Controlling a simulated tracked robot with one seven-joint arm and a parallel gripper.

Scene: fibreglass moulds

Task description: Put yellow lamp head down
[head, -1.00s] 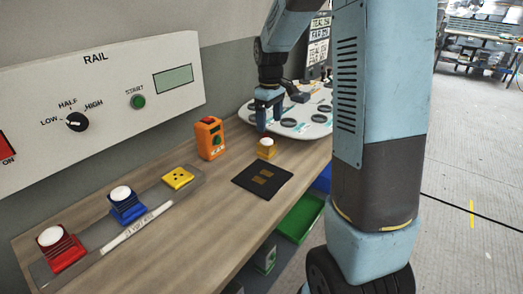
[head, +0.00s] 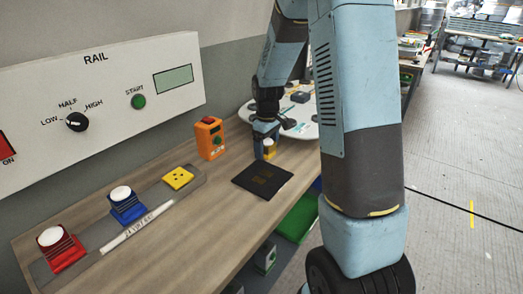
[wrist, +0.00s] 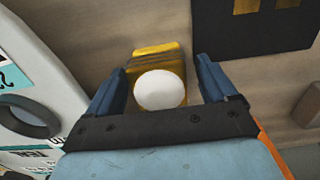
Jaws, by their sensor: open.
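The yellow lamp head (head: 268,151), with a white round top, stands on the wooden bench behind the black mat, and my gripper partly hides it in the head view. In the wrist view the yellow lamp head (wrist: 160,85) lies between the two blue fingers, white dome facing the camera. My gripper (head: 265,150) is open and lowered around it, and in the wrist view my gripper (wrist: 160,90) shows a gap on each side of the lamp head. On the rail at left sit a red lamp head (head: 56,249), a blue lamp head (head: 126,204) and an empty yellow socket (head: 178,178).
The black mat (head: 262,181) lies just in front of the lamp head. A white panel (head: 300,118) with dark round holes lies behind. The bench front (head: 185,235) is clear.

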